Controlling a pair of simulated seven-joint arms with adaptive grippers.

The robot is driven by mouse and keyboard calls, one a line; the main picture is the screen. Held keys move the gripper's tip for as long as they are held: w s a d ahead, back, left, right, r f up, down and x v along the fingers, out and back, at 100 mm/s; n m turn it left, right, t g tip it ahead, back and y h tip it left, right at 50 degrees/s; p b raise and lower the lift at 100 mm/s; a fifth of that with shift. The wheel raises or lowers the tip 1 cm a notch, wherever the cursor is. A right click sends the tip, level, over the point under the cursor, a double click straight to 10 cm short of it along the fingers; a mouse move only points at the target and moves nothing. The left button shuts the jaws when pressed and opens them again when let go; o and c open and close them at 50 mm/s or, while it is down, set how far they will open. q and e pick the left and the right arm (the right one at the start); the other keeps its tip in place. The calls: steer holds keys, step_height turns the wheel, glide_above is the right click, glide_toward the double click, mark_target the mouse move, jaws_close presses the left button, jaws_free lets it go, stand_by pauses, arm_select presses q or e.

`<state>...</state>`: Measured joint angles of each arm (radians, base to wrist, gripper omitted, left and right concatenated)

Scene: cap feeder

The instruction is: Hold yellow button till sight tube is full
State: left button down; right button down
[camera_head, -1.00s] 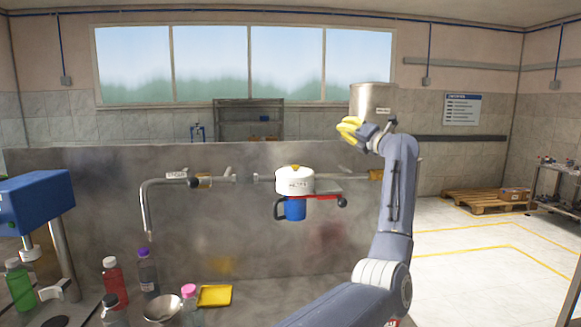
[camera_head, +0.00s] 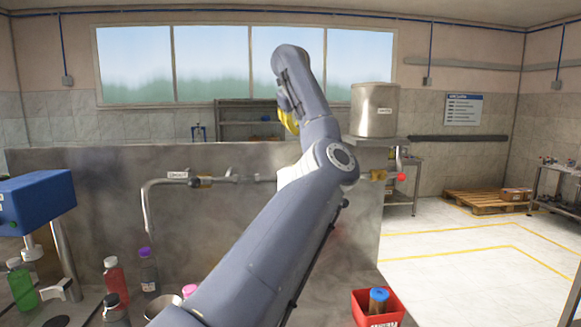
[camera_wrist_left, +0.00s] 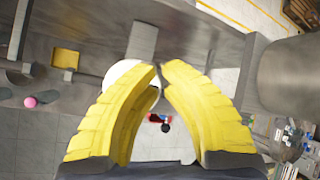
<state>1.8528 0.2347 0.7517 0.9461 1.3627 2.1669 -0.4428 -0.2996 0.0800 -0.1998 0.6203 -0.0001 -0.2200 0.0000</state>
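My left gripper (camera_head: 287,115) is raised above the metal back panel. In the left wrist view its two yellow fingers (camera_wrist_left: 160,70) lean together, with only a narrow gap at the tips and nothing held. Below the fingertips, a round white housing (camera_wrist_left: 122,76) shows partly behind the left finger. The yellow button is not visible in either current view; my arm covers that area in the head view. My right gripper is not in view.
A metal tank (camera_head: 373,110) stands right of my gripper. A tap pipe (camera_head: 146,200) is left of my arm. Bottles, including a red one (camera_head: 115,282), stand front left. A red bin (camera_head: 377,320) holds a bottle.

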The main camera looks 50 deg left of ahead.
arm_select(q)
steer(key=shift+d+r, duration=0.15)
steer(key=shift+r, duration=0.1)
steer(key=shift+f, duration=0.1)
steer(key=shift+f, duration=4.3)
steer(key=shift+f, duration=0.95)
steer(key=shift+r, duration=0.15)
stand_by(0.4)
steer(key=shift+s+r, duration=0.1)
steer(key=shift+r, duration=0.7)
steer(key=shift+r, duration=2.5)
